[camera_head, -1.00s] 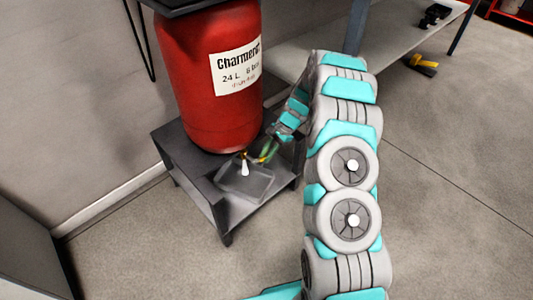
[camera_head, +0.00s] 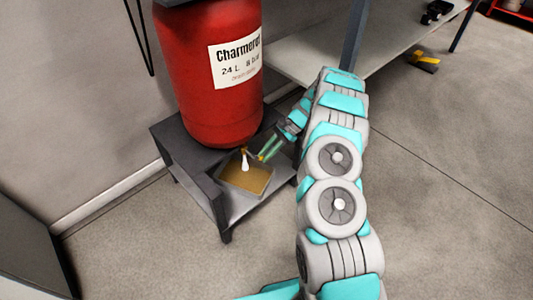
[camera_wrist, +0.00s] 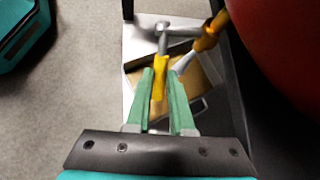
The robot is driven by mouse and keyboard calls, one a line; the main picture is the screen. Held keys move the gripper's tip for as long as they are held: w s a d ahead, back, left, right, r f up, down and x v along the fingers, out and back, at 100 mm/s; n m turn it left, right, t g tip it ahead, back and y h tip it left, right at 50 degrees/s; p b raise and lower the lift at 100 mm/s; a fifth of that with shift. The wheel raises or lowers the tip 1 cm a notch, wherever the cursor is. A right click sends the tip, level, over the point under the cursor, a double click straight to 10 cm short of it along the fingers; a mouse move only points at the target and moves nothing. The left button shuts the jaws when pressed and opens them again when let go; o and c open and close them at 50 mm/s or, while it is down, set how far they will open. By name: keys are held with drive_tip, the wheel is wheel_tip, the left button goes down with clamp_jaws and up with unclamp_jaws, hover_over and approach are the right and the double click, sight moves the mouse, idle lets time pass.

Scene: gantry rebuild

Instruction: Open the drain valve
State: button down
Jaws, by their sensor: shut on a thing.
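The drain valve (camera_head: 244,151) is a small brass fitting low on the front of the red tank (camera_head: 205,110). In the wrist view, its brass body (camera_wrist: 208,37) comes out beside the tank's red side, and its yellow lever (camera_wrist: 159,80) lies between my green fingers. My gripper (camera_wrist: 161,72) is shut on this lever; in the head view the gripper (camera_head: 265,153) reaches the valve from the right. A pale stream (camera_head: 245,163) runs down from the outlet into a shallow tray (camera_head: 246,194) below. The tray holds brown liquid.
The tank stands on a dark low stand (camera_head: 205,190) against the wall. A metal shelf (camera_head: 310,50) is behind, to the right. A yellow and black item (camera_head: 424,60) lies on the floor there. The concrete floor at the right is clear.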

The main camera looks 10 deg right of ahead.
drive_tip(key=c, duration=0.8)
unclamp_jaws()
drive_tip(key=v, duration=0.7)
drive_tip(key=shift+w+d+r, duration=0.1)
drive_tip(key=shift+d+r, duration=0.15)
drive_tip(key=shift+r, duration=0.05)
drive_tip(key=shift+c, duration=0.3)
